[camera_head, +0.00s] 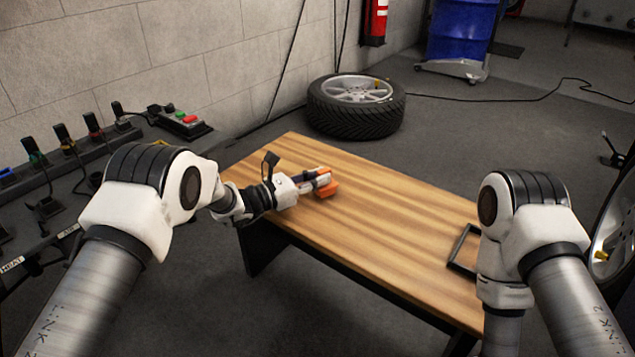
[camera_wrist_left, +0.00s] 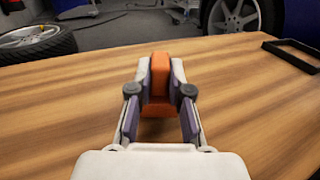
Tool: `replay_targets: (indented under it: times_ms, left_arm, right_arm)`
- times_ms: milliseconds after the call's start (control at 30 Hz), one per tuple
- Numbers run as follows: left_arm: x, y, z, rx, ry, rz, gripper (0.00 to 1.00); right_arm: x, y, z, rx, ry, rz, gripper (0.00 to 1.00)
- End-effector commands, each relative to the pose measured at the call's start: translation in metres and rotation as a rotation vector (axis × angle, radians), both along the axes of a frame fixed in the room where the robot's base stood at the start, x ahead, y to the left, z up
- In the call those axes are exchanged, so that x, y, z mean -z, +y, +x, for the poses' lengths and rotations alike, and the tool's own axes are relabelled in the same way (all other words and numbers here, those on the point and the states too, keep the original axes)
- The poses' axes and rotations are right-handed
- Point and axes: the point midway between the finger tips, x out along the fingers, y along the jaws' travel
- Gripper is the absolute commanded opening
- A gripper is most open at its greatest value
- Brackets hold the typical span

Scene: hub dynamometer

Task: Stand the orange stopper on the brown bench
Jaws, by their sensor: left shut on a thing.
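The brown bench (camera_head: 385,215) has a wooden top and dark legs, and its top also fills much of the left wrist view (camera_wrist_left: 60,110). The orange stopper (camera_head: 328,190) is at the bench's far left part. My left gripper (camera_head: 318,179) is shut on it. In the left wrist view the stopper (camera_wrist_left: 160,75) sits between the two fingers (camera_wrist_left: 160,90), with more orange showing below them. I cannot tell whether the stopper touches the bench top. My right arm shows at the right in the head view, but its gripper is not visible.
A black rectangular frame (camera_head: 463,250) lies at the bench's right end, also in the left wrist view (camera_wrist_left: 293,53). A tyre (camera_head: 355,108) lies on the floor behind the bench. A blue drum (camera_head: 460,30) stands farther back. The bench's middle is clear.

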Motion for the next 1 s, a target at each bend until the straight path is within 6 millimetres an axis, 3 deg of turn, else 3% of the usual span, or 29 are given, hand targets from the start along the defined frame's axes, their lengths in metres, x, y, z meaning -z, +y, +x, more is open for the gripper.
replay_targets:
  times_ms: [33,100,467,567,800,1000]
  left_arm:
    - [0.000,0.000,0.000,0.000,0.001,0.000,0.25]
    - [0.000,0.000,0.000,0.000,0.001,0.000,0.43]
    - [-0.002,0.005,-0.003,0.000,0.000,0.000,0.43]
    - [-0.004,0.019,-0.010,-0.002,0.003,0.001,0.43]
    - [-0.005,0.071,-0.042,-0.005,0.003,-0.001,0.43]
    - [-0.002,0.099,-0.061,-0.001,0.001,-0.001,0.43]
  right_arm:
    - [-0.001,0.000,0.000,0.000,0.000,0.000,0.40]
    - [-0.001,0.000,0.000,0.000,0.000,0.000,0.40]
    - [-0.004,0.000,0.000,0.000,0.001,0.000,0.40]
    - [-0.013,0.000,-0.001,-0.001,0.002,0.000,0.40]
    - [-0.039,0.001,-0.001,-0.005,0.004,0.001,0.40]
    - [-0.047,0.001,-0.001,-0.005,0.004,0.001,0.40]
